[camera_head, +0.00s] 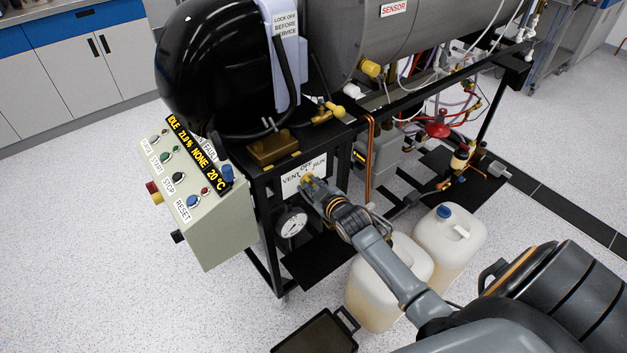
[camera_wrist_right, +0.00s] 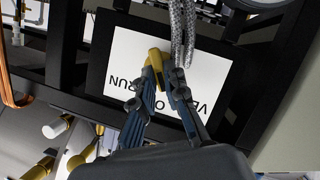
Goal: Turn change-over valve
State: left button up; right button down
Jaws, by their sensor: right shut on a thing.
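The change-over valve has a yellow handle (camera_head: 307,178) in front of a white plate (camera_head: 291,180) lettered VENT, OFF and RUN on the black frame. In the right wrist view the yellow handle (camera_wrist_right: 155,60) shows between my fingertips, and the lettering on the plate (camera_wrist_right: 205,72) is upside down. My right gripper (camera_head: 312,186) reaches in from the lower right and is shut on the handle. The fingers (camera_wrist_right: 165,84) hide part of the plate, including some of the word OFF. My left gripper is not in view.
A pressure gauge (camera_head: 291,223) sits just below the plate. A control box (camera_head: 200,200) with buttons stands to the left. Two jerrycans (camera_head: 455,238) stand on the floor under my right arm. A copper pipe (camera_head: 369,160) runs down right of the plate.

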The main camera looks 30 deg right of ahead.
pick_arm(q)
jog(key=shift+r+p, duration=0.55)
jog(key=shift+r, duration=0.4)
pick_arm(e)
jog(key=shift+d+r+m+y, duration=0.1)
jog(key=shift+d+m+y, duration=0.1)
jog(key=shift+m+y, duration=0.7)
jog(key=shift+d+m+y, duration=0.15)
jog(key=shift+m+y, duration=0.45)
jog(key=shift+m, duration=0.6)
jog(key=c, duration=1.4)
grip_release()
jog(key=shift+g, duration=0.3)
jog(key=shift+s, duration=0.1)
